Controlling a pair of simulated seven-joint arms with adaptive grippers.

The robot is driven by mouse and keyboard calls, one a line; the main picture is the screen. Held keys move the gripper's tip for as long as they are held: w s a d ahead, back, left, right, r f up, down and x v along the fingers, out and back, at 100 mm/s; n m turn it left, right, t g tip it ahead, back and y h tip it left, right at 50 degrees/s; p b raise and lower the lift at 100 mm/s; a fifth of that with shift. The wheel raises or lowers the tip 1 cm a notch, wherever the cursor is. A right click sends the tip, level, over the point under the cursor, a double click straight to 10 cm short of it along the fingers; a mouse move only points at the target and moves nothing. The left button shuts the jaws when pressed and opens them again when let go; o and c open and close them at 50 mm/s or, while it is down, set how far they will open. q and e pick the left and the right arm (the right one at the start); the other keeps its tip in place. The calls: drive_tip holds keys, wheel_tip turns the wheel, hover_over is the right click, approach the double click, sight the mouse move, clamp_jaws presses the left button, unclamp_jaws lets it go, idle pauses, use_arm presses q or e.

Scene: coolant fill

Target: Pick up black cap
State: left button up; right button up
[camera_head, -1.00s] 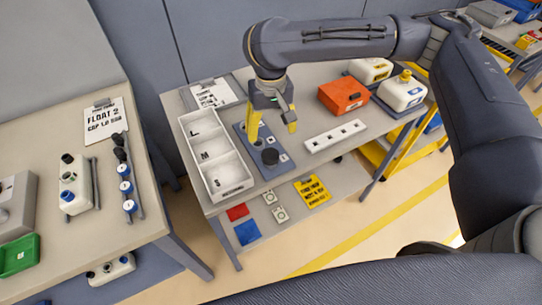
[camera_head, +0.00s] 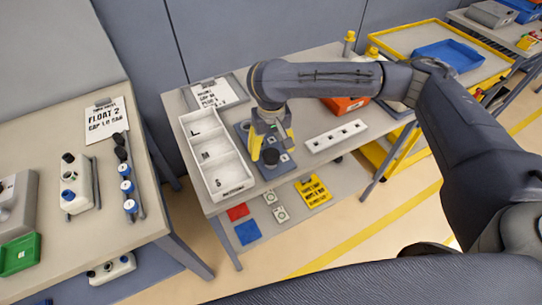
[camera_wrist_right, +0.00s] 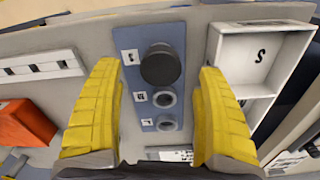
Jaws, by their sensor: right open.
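A round black cap (camera_head: 271,157) sits on a blue-grey plate (camera_head: 287,168) on the middle table. In the right wrist view the cap (camera_wrist_right: 161,64) stands at one end of the plate, beside two empty round sockets (camera_wrist_right: 164,99). My right gripper (camera_head: 273,146) is open above the plate, pointing down. In the right wrist view its yellow fingers (camera_wrist_right: 158,78) are wide apart on either side of the plate, with the cap between their tips and clear of both. My left gripper is not in view.
A white tray (camera_head: 183,122) with lettered compartments lies left of the plate. A white strip with square holes (camera_head: 336,137) and an orange box (camera_head: 344,105) lie to the right. Several black and blue caps stand on a rack (camera_head: 127,170) on the left table.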

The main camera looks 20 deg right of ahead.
sight(271, 154)
drive_tip(key=shift+f, duration=1.95)
drive_tip(key=shift+c, duration=0.4)
drive_tip(key=c, duration=1.2)
drive_tip(key=shift+r, duration=0.15)
